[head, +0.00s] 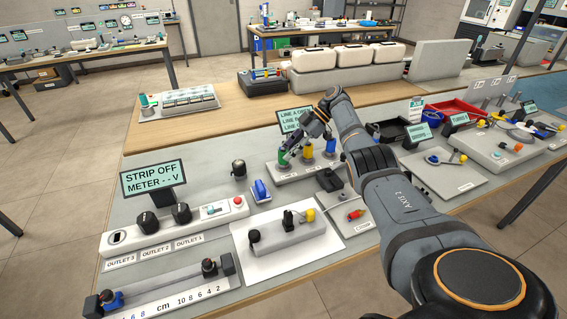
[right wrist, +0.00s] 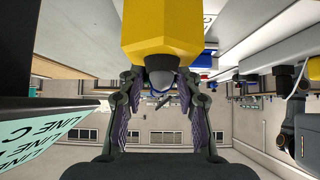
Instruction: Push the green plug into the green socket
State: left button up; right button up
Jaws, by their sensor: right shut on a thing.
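The green plug (head: 283,158) is at the left end of a row of coloured connectors on a light board. My right gripper (head: 289,147) reaches down onto it from the right and is shut on it. In the right wrist view, a yellow connector (right wrist: 162,35) stands close in front and hides the fingertips and the green plug. My left gripper is not in view.
The yellow connector (head: 308,151) and a blue connector (head: 331,147) stand close to the right of the green one. A line sign (head: 294,120) stands just behind, also near in the right wrist view (right wrist: 45,135).

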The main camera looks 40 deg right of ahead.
jog(key=o, duration=1.2)
jog(key=shift+r, duration=0.4)
notch_tip(320, 180, up, 9)
jog(key=shift+r, duration=0.1)
